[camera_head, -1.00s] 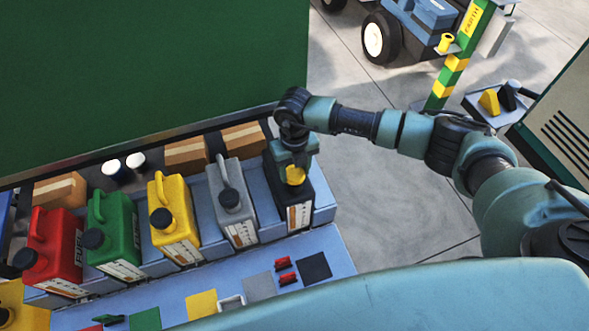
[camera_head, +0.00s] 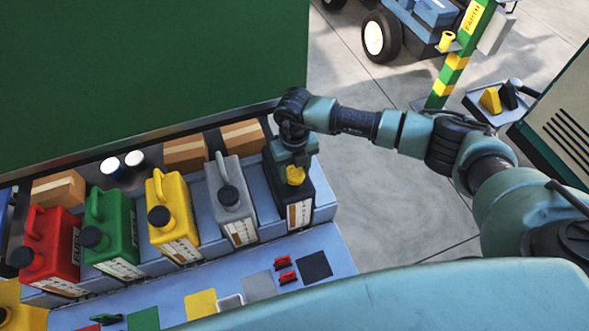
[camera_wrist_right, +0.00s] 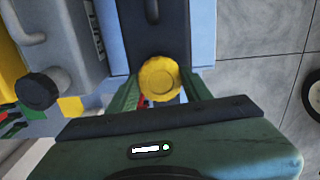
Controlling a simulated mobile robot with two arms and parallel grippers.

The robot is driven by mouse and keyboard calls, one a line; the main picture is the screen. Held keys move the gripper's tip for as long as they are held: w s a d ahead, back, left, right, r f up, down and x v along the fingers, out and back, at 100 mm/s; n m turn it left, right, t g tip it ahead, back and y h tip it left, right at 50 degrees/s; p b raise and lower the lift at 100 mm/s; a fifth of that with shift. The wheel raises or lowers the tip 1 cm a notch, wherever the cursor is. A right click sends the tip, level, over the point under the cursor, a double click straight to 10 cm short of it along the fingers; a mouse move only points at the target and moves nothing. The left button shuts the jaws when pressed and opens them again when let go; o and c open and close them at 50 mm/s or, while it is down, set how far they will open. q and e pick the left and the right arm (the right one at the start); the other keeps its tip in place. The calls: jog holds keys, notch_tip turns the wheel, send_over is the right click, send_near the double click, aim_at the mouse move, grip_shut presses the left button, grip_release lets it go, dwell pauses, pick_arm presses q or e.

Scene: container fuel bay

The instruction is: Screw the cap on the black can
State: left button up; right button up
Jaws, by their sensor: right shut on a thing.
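The black can (camera_head: 298,208) stands at the right end of the row of cans, partly hidden under my right gripper. A yellow cap (camera_head: 295,175) is at its top front, where the spout would be. In the right wrist view the yellow cap (camera_wrist_right: 159,78) sits between the two green fingers of my right gripper (camera_wrist_right: 160,88), which is shut on it, with the black can (camera_wrist_right: 150,35) behind. I cannot tell how the cap sits on the neck. My left gripper is not in view.
Grey (camera_head: 233,205), yellow (camera_head: 172,215), green (camera_head: 110,230) and red (camera_head: 50,250) cans with dark caps stand to the left.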

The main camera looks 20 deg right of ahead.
jog(key=m+p, duration=0.1)
jog(key=m, duration=0.1)
jog(key=shift+m, duration=0.4)
jog(key=m+p, duration=0.1)
jog(key=m, duration=0.2)
jog(key=shift+r+m, duration=0.1)
jog(key=shift+m, duration=0.2)
jog(key=m+p, duration=0.3)
jog(key=m, duration=0.3)
jog(key=shift+m, duration=0.4)
jog(key=m+p, duration=0.3)
jog(key=m, duration=0.4)
jog(key=shift+p, duration=0.35)
jog(key=m+p, duration=0.4)
jog(key=m, duration=0.4)
jog(key=shift+m+p, duration=0.7)
jog(key=shift+p, duration=0.05)
jog(key=shift+f, duration=0.25)
